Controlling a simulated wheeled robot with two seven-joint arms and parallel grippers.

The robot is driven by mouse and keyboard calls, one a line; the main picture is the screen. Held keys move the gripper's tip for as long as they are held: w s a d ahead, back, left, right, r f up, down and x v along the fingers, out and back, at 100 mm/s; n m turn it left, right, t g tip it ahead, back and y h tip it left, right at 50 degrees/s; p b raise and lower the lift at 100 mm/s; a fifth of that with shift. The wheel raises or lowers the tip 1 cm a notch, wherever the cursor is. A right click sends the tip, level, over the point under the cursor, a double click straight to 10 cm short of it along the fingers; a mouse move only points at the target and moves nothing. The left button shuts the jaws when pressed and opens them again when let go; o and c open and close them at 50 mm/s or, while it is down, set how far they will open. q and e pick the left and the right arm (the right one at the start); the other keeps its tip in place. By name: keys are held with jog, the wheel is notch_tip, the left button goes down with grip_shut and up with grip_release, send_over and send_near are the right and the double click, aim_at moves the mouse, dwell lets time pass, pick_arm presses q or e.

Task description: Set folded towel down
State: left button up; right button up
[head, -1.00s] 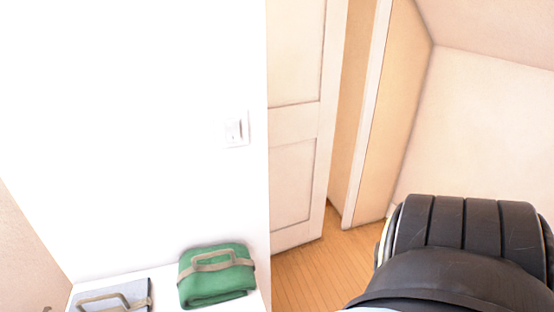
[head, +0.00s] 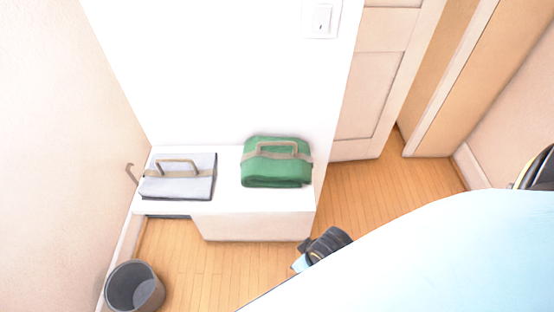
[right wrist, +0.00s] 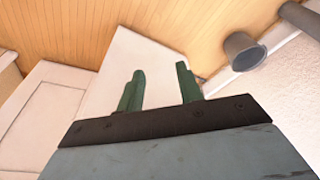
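A green folded towel (head: 276,163) with a beige strap and handle lies on the right part of a low white bench (head: 228,190). A grey folded towel (head: 178,178) with a similar strap and handle lies to its left, apart from it. In the right wrist view my right gripper (right wrist: 160,80) has its two dark green fingers spread, with nothing visible between them. Neither towel can be made out in that view. In the head view my right arm comes in from the lower right, and its fingers cannot be made out there. My left gripper is not in view.
A dark grey bin (head: 134,288) stands on the wooden floor left of the bench; it also shows in the right wrist view (right wrist: 243,52). Walls bound the bench at the back and left. A panelled door (head: 372,85) is at the right. Bare bench shows between the towels.

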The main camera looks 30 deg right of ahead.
aim_at(277, 144)
jog(key=w+d+r+n+t+h, duration=0.15)
jog(key=d+r, duration=0.25)
jog(key=r, duration=0.8)
jog(key=w+d+r+n+t+y, duration=0.3)
jog(key=w+r+n+t, duration=0.15)
jog(key=w+n, duration=0.25)
jog(key=w+d+r+n+t+y, duration=0.3)
jog(key=w+r+n+t, duration=0.15)
jog(key=w+n, duration=0.2)
jog(key=shift+g, duration=0.35)
jog(key=b+x, duration=0.1)
jog(key=x, duration=0.6)
jog(key=shift+w, duration=0.15)
jog(key=shift+d+b+x, duration=0.15)
jog(key=shift+x, duration=1.25)
jog(key=shift+d+b+x, duration=0.15)
jog(key=shift+x, duration=1.2)
jog(key=shift+f, duration=0.2)
grip_shut()
